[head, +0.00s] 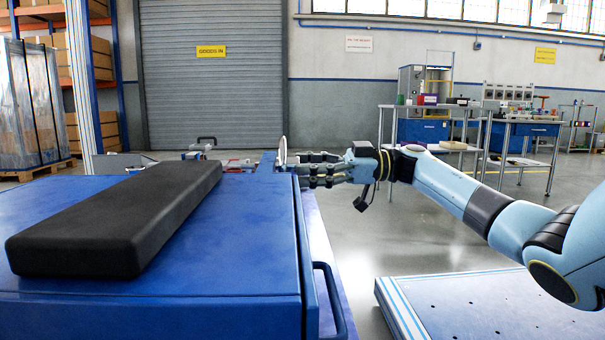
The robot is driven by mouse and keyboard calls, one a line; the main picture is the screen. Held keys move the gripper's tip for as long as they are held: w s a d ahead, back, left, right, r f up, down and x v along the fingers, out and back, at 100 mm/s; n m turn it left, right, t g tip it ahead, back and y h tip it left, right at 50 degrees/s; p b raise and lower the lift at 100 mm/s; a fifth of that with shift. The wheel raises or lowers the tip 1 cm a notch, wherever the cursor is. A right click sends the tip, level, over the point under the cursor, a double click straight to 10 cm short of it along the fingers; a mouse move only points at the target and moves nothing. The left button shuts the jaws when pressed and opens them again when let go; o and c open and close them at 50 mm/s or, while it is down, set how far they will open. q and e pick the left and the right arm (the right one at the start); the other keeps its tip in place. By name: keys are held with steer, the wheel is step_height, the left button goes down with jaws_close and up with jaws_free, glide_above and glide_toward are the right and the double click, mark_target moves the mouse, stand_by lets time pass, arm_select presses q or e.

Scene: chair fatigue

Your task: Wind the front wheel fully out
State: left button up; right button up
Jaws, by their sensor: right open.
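A thin pale wheel (282,152) stands upright at the far right corner of the blue machine (262,205), seen nearly edge-on. My right gripper (300,168) comes in from the right and is open. Its fingers point left and end close beside the wheel. I cannot tell whether they touch it. My left gripper is not in view.
A long black pad (120,215) lies on the blue top. A low blue and white platform (480,305) is at the lower right. Workbenches (520,130) stand farther back, with clear floor between.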

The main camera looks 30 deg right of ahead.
steer(key=shift+w+a, duration=0.2)
steer(key=shift+a, duration=0.25)
steer(key=c, duration=1.1)
steer(key=shift+c, duration=0.2)
steer(key=shift+n, duration=0.3)
